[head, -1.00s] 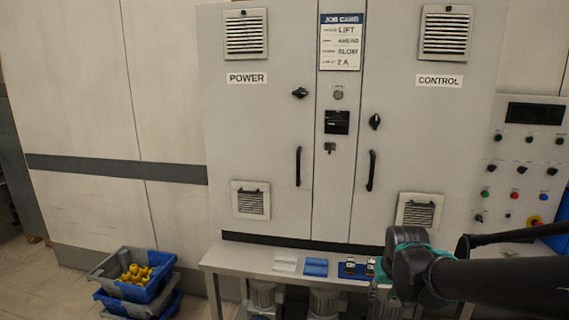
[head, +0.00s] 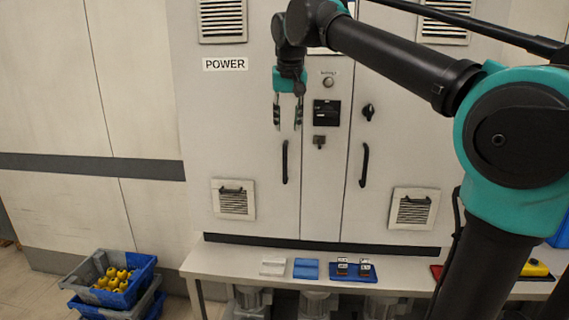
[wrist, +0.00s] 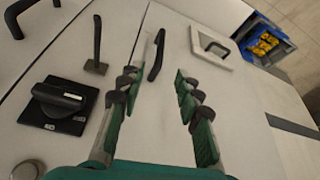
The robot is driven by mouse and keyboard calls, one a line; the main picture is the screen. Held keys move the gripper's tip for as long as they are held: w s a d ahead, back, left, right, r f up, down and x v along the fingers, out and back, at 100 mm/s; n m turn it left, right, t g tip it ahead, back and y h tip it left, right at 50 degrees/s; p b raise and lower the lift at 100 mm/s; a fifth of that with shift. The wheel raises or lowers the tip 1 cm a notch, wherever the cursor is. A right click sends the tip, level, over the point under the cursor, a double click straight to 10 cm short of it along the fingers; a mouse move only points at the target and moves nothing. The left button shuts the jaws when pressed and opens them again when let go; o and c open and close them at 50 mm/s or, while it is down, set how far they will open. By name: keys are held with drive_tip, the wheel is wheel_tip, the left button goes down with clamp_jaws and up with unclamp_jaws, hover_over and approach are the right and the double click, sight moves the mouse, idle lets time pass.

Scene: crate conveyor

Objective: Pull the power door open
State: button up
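The power door (head: 240,120) is the grey cabinet door under the POWER label (head: 225,64) in the head view. It looks shut. Its black vertical handle (head: 285,162) is in plain sight near the door's right edge. My gripper (head: 287,127) points down in front of the door, just above the handle in the picture. In the wrist view my gripper (wrist: 157,78) is open and empty. The handle (wrist: 156,55) shows beyond the fingertips, nearer the left finger. The door's small latch knob is hidden behind my gripper in the head view.
The control door's handle (head: 364,165) is to the right. A bench (head: 210,268) with small parts runs below the cabinet. Stacked crates (head: 140,285) stand on the floor at left.

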sight(285, 161)
drive_tip(key=x, duration=1.7)
drive_tip(key=shift+w+a, duration=0.1)
drive_tip(key=shift+a, duration=0.1)
clamp_jaws()
